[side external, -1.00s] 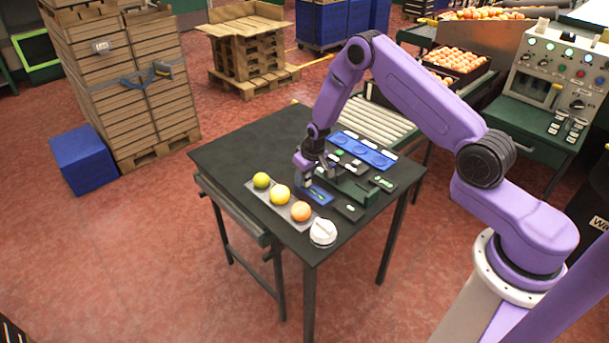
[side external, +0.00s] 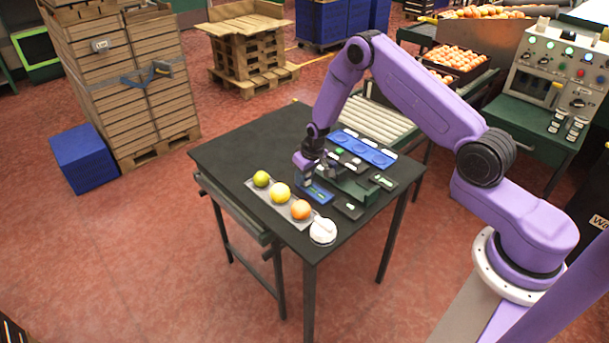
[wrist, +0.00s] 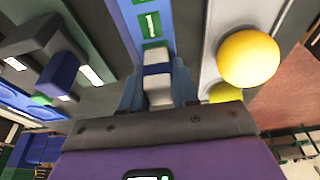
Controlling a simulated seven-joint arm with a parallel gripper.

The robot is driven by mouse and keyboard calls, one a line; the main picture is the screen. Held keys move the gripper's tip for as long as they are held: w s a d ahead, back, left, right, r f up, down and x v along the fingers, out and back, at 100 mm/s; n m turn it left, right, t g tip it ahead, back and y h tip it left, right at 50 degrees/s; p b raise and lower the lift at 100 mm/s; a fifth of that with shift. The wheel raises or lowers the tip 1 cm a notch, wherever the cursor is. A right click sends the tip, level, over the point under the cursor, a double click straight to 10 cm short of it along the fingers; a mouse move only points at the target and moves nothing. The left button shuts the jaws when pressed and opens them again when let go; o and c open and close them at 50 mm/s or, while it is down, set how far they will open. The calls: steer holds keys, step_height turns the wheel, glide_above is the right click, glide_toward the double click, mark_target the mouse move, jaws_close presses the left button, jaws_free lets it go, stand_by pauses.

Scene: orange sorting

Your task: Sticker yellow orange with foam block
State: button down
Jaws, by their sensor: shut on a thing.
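The yellow orange (side external: 280,192) sits between a greenish-yellow fruit (side external: 262,179) and a deeper orange fruit (side external: 301,210) on a grey tray (side external: 252,187). My gripper (side external: 305,179) is above the table, just behind the tray. In the wrist view, my gripper (wrist: 157,75) is shut on the foam block (wrist: 158,94), a pale block with a blue band. The block is over or at the end of a blue strip (wrist: 173,30) with green-and-white labels; contact cannot be told. A large yellow fruit (wrist: 248,58) is to its right, with another yellow fruit (wrist: 225,92) partly hidden.
A white round object (side external: 322,232) stands by the tray's near end. A dark green fixture (side external: 355,190), a small dark pad (side external: 348,209) and a blue tray with round recesses (side external: 365,150) are right of my gripper. The table's left rear (side external: 240,145) is clear.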

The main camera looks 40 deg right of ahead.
steer(key=shift+r, duration=3.5)
step_height(320, 180, up, 5)
glide_above(279, 185)
steer(key=shift+f, duration=3.1)
steer(key=shift+f, duration=0.7)
steer(key=shift+r, duration=0.1)
step_height(279, 185, up, 7)
